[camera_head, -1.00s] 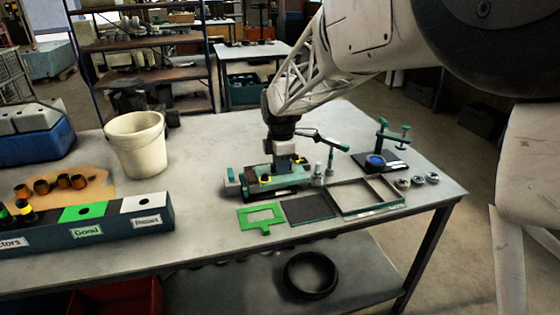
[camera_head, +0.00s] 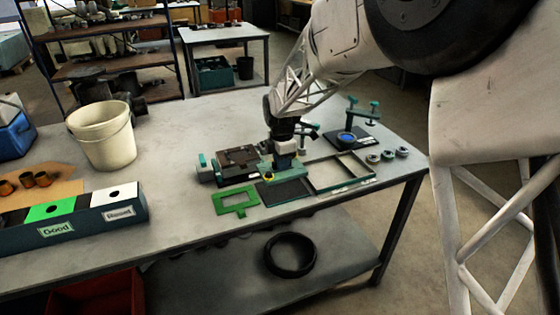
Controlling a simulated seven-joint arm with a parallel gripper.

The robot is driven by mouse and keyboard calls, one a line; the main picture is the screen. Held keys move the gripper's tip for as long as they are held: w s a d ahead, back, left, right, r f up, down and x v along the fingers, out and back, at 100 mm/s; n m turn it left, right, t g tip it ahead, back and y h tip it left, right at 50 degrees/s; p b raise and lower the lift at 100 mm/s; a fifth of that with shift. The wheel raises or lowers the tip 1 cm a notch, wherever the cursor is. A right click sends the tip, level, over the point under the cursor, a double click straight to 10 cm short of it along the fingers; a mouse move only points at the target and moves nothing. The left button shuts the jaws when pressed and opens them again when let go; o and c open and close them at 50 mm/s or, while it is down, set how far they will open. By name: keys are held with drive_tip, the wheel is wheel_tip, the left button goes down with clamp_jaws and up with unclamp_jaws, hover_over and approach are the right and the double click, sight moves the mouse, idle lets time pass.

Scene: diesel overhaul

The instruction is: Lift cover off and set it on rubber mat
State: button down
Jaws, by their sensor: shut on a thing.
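The cover (camera_head: 266,168) is teal with a yellow spot and is held under my gripper (camera_head: 284,160). My gripper is shut on it. The cover appears just above or at the back edge of the black rubber mat (camera_head: 287,195); I cannot tell whether they touch. The dark housing (camera_head: 238,158) stands uncovered to the left of my gripper, its top now showing. The jaws are small in the view, and the arm hides part of the bench behind them.
A teal-rimmed tray (camera_head: 345,186) lies right of the mat, with several small round parts (camera_head: 388,155) beyond. A green frame (camera_head: 236,201) lies to its left. A teal-handled fixture (camera_head: 348,138) stands behind the tray. A white bucket (camera_head: 103,138) and a labelled bin row (camera_head: 75,232) stand left.

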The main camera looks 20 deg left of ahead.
drive_tip(key=shift+f, duration=3.3)
drive_tip(key=c, duration=1)
unclamp_jaws()
drive_tip(key=shift+o, duration=0.2)
drive_tip(key=shift+r, duration=3.9)
